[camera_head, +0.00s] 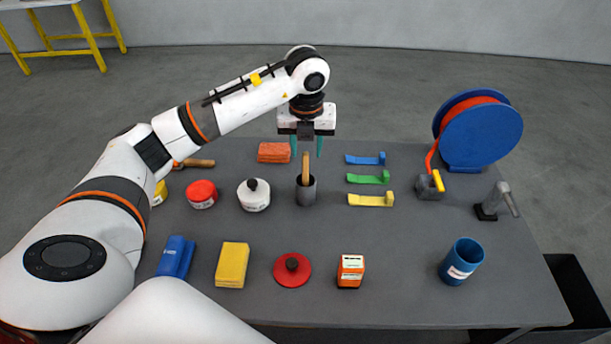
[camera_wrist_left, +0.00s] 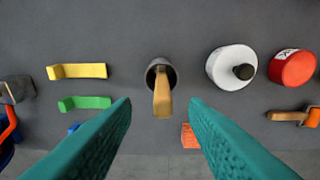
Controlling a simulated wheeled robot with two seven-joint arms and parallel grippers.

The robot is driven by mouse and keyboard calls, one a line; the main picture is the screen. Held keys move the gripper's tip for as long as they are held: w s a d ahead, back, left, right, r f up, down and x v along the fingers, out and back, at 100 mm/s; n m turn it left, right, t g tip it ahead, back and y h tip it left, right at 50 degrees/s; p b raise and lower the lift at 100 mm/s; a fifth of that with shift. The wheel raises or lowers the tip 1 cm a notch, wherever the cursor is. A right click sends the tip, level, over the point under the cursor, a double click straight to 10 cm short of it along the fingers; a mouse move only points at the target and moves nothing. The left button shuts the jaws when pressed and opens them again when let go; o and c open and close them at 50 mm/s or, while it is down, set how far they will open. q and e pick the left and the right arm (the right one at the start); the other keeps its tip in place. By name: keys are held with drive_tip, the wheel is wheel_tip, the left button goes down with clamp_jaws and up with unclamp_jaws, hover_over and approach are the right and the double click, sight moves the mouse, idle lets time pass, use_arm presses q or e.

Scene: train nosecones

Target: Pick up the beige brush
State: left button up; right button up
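The beige brush (camera_head: 306,168) stands upright in a dark grey cup (camera_head: 306,192) near the middle of the table, its handle pointing up. In the left wrist view the brush handle (camera_wrist_left: 162,98) lies between and beyond my green fingertips, sticking out of the cup (camera_wrist_left: 160,68). My left gripper (camera_head: 307,146) is open and empty. It hangs fingers down just above the brush handle, with the handle apart from both fingers. My right gripper does not show in either view.
On the grey table (camera_head: 400,280), a white lidded pot (camera_head: 254,196) and red pot (camera_head: 202,195) stand left of the cup. Green (camera_head: 368,178), blue and yellow brackets lie to its right. An orange-red block (camera_head: 274,152) lies behind. A blue reel (camera_head: 480,133) stands at the back right.

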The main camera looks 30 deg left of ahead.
sight(306, 153)
use_arm(q)
drive_tip(key=f+p, duration=0.1)
drive_tip(key=f, duration=0.1)
drive_tip(key=f+p, duration=0.1)
drive_tip(key=f, duration=0.1)
drive_tip(key=shift+w+a+f, duration=0.1)
drive_tip(key=shift+a, duration=0.1)
drive_tip(key=shift+w+f, duration=0.1)
drive_tip(key=shift+f, duration=0.25)
drive_tip(key=c, duration=0.7)
clamp_jaws()
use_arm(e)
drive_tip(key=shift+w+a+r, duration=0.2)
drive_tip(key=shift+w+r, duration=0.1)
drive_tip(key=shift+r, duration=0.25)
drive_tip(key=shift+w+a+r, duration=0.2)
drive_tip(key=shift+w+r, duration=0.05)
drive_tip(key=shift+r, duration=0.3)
